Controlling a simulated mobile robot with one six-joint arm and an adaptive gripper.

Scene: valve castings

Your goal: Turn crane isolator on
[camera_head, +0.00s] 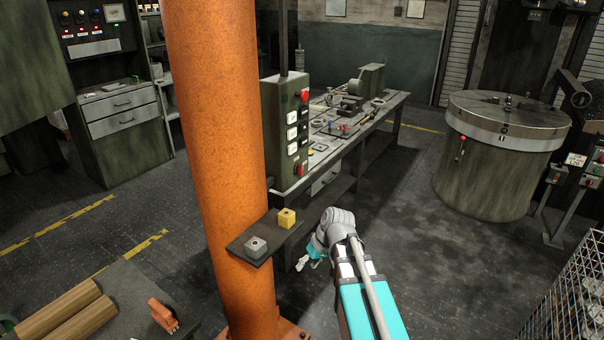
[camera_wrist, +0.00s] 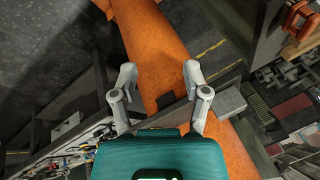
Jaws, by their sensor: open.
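The orange crane column (camera_head: 215,130) stands upright left of centre and also crosses the wrist view (camera_wrist: 150,35). A tall green control box (camera_head: 270,118) with white switches and red knobs stands just behind the column. I cannot tell which of its controls, if any, is the crane isolator. My gripper (camera_head: 308,258) is low, right of the column and near a small dark shelf (camera_head: 248,238) on it. In the wrist view my gripper (camera_wrist: 160,82) is open and empty, its two fingers apart with the column beyond them.
A grey block (camera_head: 256,248) and a yellow block (camera_head: 287,218) sit on the shelf. A workbench (camera_head: 350,130) with tools runs behind. A round machine table (camera_head: 500,160) and a wire cage (camera_head: 570,300) are at the right. The floor between is clear.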

